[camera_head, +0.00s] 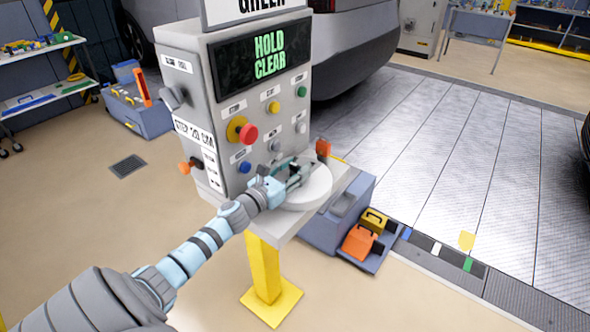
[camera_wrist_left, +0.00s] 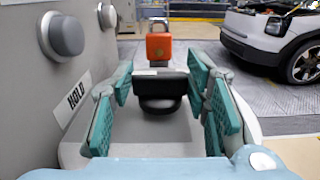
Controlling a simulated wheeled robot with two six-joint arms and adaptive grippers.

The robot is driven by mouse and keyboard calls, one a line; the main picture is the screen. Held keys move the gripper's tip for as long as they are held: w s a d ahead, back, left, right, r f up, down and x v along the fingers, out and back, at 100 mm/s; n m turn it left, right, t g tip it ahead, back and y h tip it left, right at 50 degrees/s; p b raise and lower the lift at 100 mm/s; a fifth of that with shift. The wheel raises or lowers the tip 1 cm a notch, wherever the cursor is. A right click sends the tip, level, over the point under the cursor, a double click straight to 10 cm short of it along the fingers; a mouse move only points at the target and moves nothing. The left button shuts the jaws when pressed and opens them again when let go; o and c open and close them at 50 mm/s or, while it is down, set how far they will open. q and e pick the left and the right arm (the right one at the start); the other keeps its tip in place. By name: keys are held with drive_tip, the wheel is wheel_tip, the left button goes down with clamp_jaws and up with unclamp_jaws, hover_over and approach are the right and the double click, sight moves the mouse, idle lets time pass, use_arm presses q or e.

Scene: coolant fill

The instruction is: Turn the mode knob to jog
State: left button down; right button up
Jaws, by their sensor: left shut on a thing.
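The grey control console (camera_head: 203,75) stands on a yellow post, and its screen (camera_head: 262,52) reads HOLD CLEAR in green. My left gripper (camera_head: 291,175) is at the console's lower shelf, over a round pale disc (camera_head: 313,190). In the left wrist view its teal fingers (camera_wrist_left: 160,100) stand on both sides of a black knob (camera_wrist_left: 160,88), and the gripper is shut on it. The knob's markings are hidden, so I cannot tell which mode it points to. A grey lever-like knob (camera_head: 173,97) sits on the console's left side. My right gripper is not in view.
The front panel has a red mushroom button (camera_head: 248,133) and several small buttons close above the gripper. An orange padlock-like thing (camera_wrist_left: 159,47) stands just beyond the knob. Open floor (camera_head: 90,220) lies left of the console.

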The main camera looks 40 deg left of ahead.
use_arm(q)
drive_tip(key=shift+a+m+h, duration=0.1)
drive_tip(key=shift+m+h, duration=0.5)
drive_tip(key=shift+h, duration=0.3)
drive_tip(key=c, duration=0.9)
unclamp_jaws()
drive_tip(key=shift+s, duration=0.1)
drive_tip(key=s, duration=0.7)
drive_tip(key=s+a, duration=0.1)
drive_tip(key=s, duration=0.2)
drive_tip(key=shift+s, duration=0.3)
drive_tip(key=shift+s+a, duration=0.2)
drive_tip(key=shift+s, duration=0.4)
